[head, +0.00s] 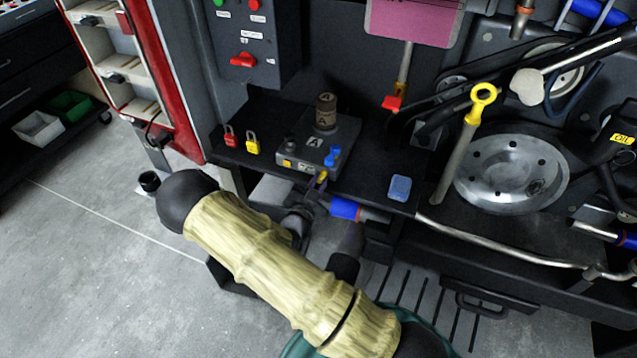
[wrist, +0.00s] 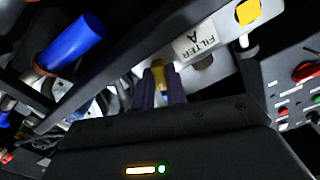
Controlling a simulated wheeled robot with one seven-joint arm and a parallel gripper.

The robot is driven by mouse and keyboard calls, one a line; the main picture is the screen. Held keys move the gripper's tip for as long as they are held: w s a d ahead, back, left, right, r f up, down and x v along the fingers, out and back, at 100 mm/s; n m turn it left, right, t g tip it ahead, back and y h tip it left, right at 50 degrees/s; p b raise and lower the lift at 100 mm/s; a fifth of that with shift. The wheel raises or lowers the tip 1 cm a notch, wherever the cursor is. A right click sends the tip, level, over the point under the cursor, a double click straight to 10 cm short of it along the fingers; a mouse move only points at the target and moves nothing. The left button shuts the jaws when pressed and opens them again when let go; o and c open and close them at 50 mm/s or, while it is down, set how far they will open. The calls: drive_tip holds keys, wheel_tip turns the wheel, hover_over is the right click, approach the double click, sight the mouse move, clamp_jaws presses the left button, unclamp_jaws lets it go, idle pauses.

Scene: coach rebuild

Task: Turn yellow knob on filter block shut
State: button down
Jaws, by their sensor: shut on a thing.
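The grey filter block (head: 343,138) sits on the dark shelf, with a brown cylinder on top and an "A" label. In the wrist view its "FILTER A" label (wrist: 195,42) shows close up. The yellow knob (head: 322,175) is low on the block's front, towards its right end. In the wrist view the knob (wrist: 158,70) is between the two dark fingers of my gripper (wrist: 160,88). My gripper (head: 318,184) is shut on the knob from the front. The fingers hide part of the knob, so its exact angle is unclear.
A blue lever (head: 332,156) stands on the block just above the knob. A blue-sleeved part (head: 345,208) is just below my gripper. Red (head: 230,137) and yellow (head: 252,144) padlocks are to the left, a blue box (head: 399,188) to the right.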

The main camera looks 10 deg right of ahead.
drive_tip(key=shift+f+n, duration=0.1)
drive_tip(key=shift+n, duration=2.2)
drive_tip(key=c, duration=1.7)
unclamp_jaws()
drive_tip(key=shift+s+a, duration=0.1)
drive_tip(key=shift+s, duration=0.05)
drive_tip(key=v, duration=1.7)
drive_tip(key=shift+b, duration=0.3)
